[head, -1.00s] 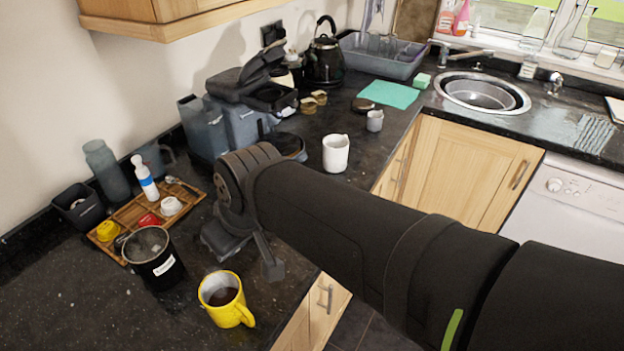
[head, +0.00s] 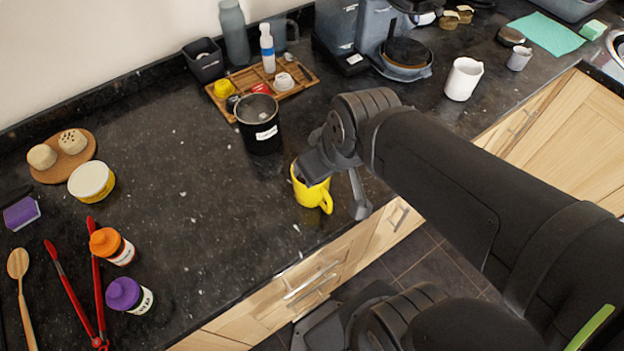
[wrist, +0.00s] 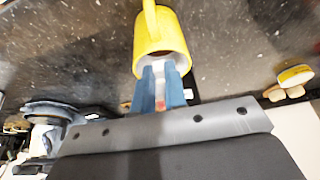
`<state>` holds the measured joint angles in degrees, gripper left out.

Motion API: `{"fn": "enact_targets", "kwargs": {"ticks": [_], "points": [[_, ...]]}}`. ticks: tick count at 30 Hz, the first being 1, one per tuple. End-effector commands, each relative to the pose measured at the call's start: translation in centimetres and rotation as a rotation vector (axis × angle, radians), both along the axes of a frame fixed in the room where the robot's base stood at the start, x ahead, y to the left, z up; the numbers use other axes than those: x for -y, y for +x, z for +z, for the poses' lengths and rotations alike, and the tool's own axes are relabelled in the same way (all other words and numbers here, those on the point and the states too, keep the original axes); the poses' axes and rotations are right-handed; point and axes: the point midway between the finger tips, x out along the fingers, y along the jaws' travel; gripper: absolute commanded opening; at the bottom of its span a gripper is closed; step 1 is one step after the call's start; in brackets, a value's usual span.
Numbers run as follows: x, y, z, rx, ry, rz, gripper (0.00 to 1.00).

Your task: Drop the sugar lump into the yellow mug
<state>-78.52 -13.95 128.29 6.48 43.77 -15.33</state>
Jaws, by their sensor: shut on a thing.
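The yellow mug (head: 314,196) stands on the dark counter near its front edge. It also shows in the wrist view (wrist: 158,25), its open mouth facing my fingers and dark inside. My gripper (wrist: 161,70) is shut on a small whitish lump, the sugar lump (wrist: 157,66), between its blue fingers. The fingertips are at the mug's rim in the wrist view; how deep they are cannot be told. In the head view, my wrist covers part of the mug's mouth and hides the lump.
A black canister (head: 259,128) stands close behind the mug to the left. Beyond it is a wooden tray (head: 307,78) with small items. A white mug (head: 463,79) stands to the right. Orange-lidded (head: 110,246) and purple-lidded (head: 129,295) jars and red tongs (head: 68,285) lie left.

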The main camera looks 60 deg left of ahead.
Motion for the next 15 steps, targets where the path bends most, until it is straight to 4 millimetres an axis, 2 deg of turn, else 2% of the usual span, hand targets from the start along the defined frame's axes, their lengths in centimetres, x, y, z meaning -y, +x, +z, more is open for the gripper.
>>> {"fn": "enact_targets", "kwargs": {"ticks": [9, 10, 12, 14, 15], "points": [[0.01, 0.01, -0.32, 0.001, 0.001, 0.000, 0.00], [0.01, 0.01, -0.32, 0.001, 0.001, 0.000, 0.14], [0.01, 0.01, -0.32, 0.001, 0.001, 0.000, 0.28], [0.01, 0.01, -0.31, 0.001, 0.001, 0.000, 0.37], [0.01, 0.01, -0.31, 0.000, 0.001, 0.000, 0.37]]}}
